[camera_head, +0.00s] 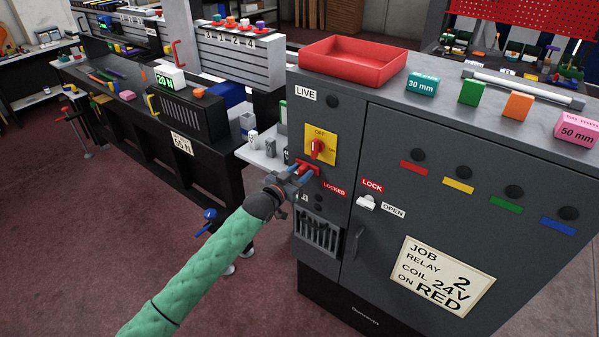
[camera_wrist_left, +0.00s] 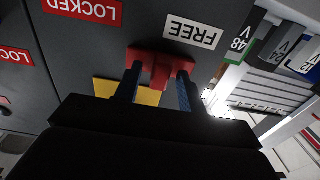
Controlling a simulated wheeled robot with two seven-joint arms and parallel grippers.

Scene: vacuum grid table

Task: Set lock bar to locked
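The red lock bar (camera_head: 308,167) is on the front of the grey cabinet, below the yellow switch plate with a red knob (camera_head: 318,149). The LOCKED label (camera_head: 334,188) is to its lower right. In the left wrist view, upside down, the red bar (camera_wrist_left: 161,66) lies beside the FREE label (camera_wrist_left: 193,30), with the LOCKED label (camera_wrist_left: 84,10) farther left. My left gripper (camera_head: 303,176) is at the bar. In the wrist view its blue fingers (camera_wrist_left: 157,86) are apart, on either side of the bar's middle stub, with gaps showing. My right gripper is not in view.
A white latch (camera_head: 367,203) sits between LOCK and OPEN labels on the cabinet door. A small shelf (camera_head: 262,158) with several blocks stands left of the cabinet. A red tray (camera_head: 353,64) and coloured blocks are on top.

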